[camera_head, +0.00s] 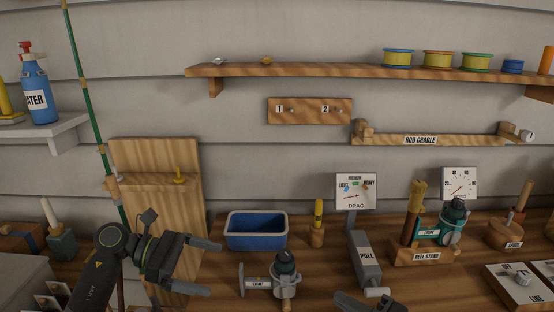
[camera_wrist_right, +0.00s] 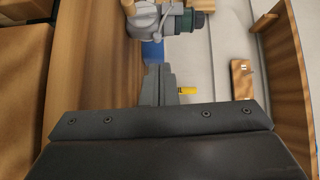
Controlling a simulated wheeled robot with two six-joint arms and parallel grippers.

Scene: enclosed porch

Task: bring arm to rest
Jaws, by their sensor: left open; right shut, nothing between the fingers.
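My left gripper (camera_head: 214,268) comes in from the left over the front of the bench. My right gripper (camera_head: 358,302) shows only as dark tips at the bottom edge, below the grey PULL device. In the right wrist view its fingers (camera_wrist_right: 158,88) are together and hold nothing. A grey and green reel (camera_wrist_right: 165,20) lies beyond them at the top of that view. The rest of the right arm is outside the head view.
A blue bin (camera_head: 256,246) stands behind the LIGHT reel. The PULL device (camera_head: 367,262), the DRAG gauge (camera_head: 356,191) and a reel stand (camera_head: 422,255) are to the right. A green rod (camera_head: 87,85) leans near my left arm. Shelves line the wall.

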